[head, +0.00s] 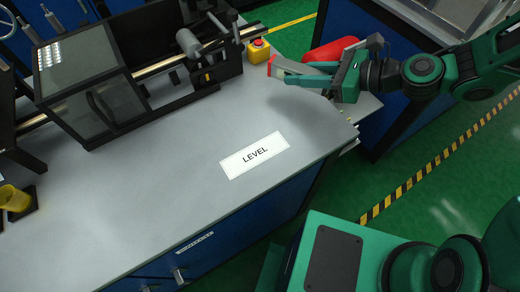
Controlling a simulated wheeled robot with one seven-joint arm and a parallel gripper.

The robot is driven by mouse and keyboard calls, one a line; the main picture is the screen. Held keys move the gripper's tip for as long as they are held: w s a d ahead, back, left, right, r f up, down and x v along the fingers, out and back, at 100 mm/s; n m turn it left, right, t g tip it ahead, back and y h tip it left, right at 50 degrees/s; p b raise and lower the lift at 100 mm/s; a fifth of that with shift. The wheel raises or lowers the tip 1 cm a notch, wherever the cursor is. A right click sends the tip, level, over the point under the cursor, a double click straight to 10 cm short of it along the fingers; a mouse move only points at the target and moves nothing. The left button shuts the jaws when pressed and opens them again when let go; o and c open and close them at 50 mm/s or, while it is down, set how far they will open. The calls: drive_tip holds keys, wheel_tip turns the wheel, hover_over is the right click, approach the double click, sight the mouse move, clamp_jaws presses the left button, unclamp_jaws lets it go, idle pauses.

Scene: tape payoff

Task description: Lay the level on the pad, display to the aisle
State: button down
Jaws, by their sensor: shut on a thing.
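The pad (236,168) is a white rectangle marked LEVEL, lying bare near the front right edge of the grey bench top. My gripper (304,74) is up and right of the pad, above the bench's right end, with its fingers pointing left. It is shut on a slim grey bar with a red end, which I take to be the level (289,67). The level is held clear of the pad. The fingers hide part of it, and I cannot make out its display or which way that faces.
A dark machine with a windowed cover (85,75) fills the back left of the bench (150,190). A red-and-yellow stop button (258,49) stands close to the level. A yellow cup (14,198) is at far left. A red rounded object (330,49) lies behind my gripper.

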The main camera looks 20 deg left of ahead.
drive_tip(key=s+a+r+n+g+h, duration=0.3)
drive_tip(key=s+n+g, duration=0.3)
drive_tip(key=s, duration=0.9)
drive_tip(key=s+a+r+n+g+h, duration=0.2)
drive_tip(key=s+n+g, duration=0.4)
drive_tip(key=s, duration=1)
hover_over(256, 154)
wheel_tip(256, 154, down, 6)
drive_tip(key=shift+f, duration=2.25)
drive_tip(key=c, duration=1.4)
unclamp_jaws()
drive_tip(key=shift+f, duration=0.1)
